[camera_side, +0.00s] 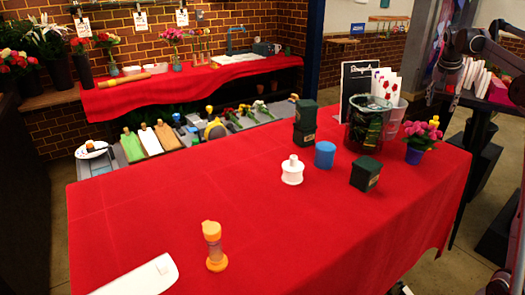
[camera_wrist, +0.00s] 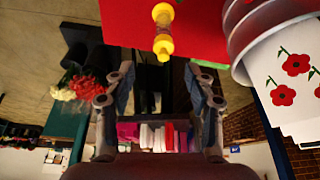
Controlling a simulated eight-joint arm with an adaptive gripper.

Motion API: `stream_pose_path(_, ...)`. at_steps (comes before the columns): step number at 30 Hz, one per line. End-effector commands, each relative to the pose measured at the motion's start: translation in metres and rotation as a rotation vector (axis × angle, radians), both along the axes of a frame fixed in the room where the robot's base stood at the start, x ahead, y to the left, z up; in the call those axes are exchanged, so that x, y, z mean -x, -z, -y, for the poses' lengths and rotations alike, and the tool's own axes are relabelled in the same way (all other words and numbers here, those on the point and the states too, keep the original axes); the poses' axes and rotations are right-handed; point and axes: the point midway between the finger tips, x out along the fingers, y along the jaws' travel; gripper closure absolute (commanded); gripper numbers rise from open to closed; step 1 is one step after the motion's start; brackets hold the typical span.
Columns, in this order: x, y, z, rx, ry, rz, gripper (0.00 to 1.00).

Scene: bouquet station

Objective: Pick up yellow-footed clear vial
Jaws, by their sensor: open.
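The yellow-footed clear vial (camera_wrist: 163,31) shows in the wrist view at the upper middle, with yellow ends and a short clear middle, against the red table cloth near its edge. In the side view only a small yellow piece of it (camera_side: 435,121) shows behind the pink flowers at the table's right end. My gripper (camera_wrist: 159,78) is open and empty; the vial lies beyond its fingertips, roughly in line with the gap between them. In the side view my gripper (camera_side: 449,68) is at the upper right, above the table's far right edge.
A pink flower pot (camera_side: 418,153), glass bucket (camera_side: 368,123) and poppy-printed cards (camera_side: 386,84) crowd near the vial. Dark green boxes (camera_side: 366,173), a blue cup (camera_side: 325,154) and an orange-ended vial (camera_side: 214,246) stand farther left. The table's front middle is clear.

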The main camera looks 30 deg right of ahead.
Motion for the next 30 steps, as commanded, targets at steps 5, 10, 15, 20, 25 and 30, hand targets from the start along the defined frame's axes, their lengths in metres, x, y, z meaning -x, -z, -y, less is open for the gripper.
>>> stream_pose_path(5,0.0,0.018,0.0,0.0,-0.001,0.001,0.45)
stream_pose_path(10,-0.001,0.035,0.006,0.0,-0.001,0.001,0.45)
stream_pose_path(15,-0.004,0.058,0.015,0.0,-0.001,0.001,0.45)
stream_pose_path(20,-0.005,0.07,0.02,0.0,-0.002,0.001,0.45)
stream_pose_path(25,-0.008,0.082,0.024,0.0,-0.001,0.001,0.45)
stream_pose_path(30,-0.012,0.104,0.032,0.0,-0.001,0.001,0.45)
